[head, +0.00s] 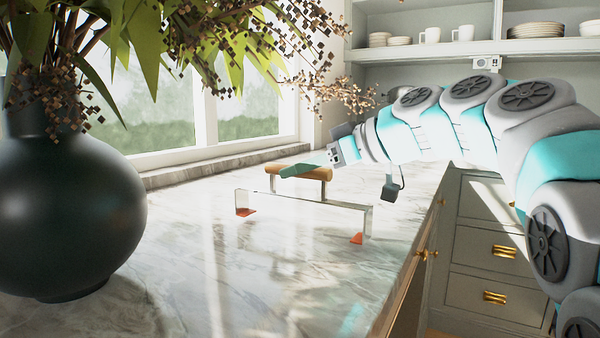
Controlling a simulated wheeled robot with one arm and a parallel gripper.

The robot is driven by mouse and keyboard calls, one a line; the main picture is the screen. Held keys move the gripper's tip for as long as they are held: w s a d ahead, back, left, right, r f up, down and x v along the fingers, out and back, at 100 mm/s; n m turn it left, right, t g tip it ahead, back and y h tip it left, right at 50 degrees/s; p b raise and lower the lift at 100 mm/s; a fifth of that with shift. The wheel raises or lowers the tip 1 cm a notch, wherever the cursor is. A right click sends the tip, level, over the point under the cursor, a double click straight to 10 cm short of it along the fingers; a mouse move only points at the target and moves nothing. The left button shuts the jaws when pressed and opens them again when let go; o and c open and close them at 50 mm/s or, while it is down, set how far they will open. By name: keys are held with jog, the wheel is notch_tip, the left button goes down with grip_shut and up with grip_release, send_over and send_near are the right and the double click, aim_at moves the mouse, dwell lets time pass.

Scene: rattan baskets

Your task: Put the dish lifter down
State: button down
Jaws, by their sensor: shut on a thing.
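The dish lifter (318,174) has a wooden handle, a thin metal bar below it and two legs with orange-red feet. It is upright over the marble counter (200,270), near the middle of the head view. My gripper (300,169) comes in from the right and is shut on the wooden handle. The near finger covers part of the handle, and the far finger is hidden. The feet are at or just above the counter; I cannot tell whether they touch it.
A large dark round vase (65,215) with leafy branches stands at the left. A window sill (225,160) runs along the back. The counter's edge drops off at the right, above drawers (485,250). Shelves with dishes are at the back right. The counter's front middle is clear.

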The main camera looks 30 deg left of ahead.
jog(key=shift+f, duration=0.4)
jog(key=shift+f, duration=0.2)
jog(key=c, duration=0.6)
grip_release()
jog(key=shift+c, duration=0.2)
jog(key=shift+r, duration=0.15)
jog(key=shift+r, duration=0.15)
jog(key=b+v, duration=0.1)
jog(key=v, duration=1.1)
jog(key=shift+b, duration=0.3)
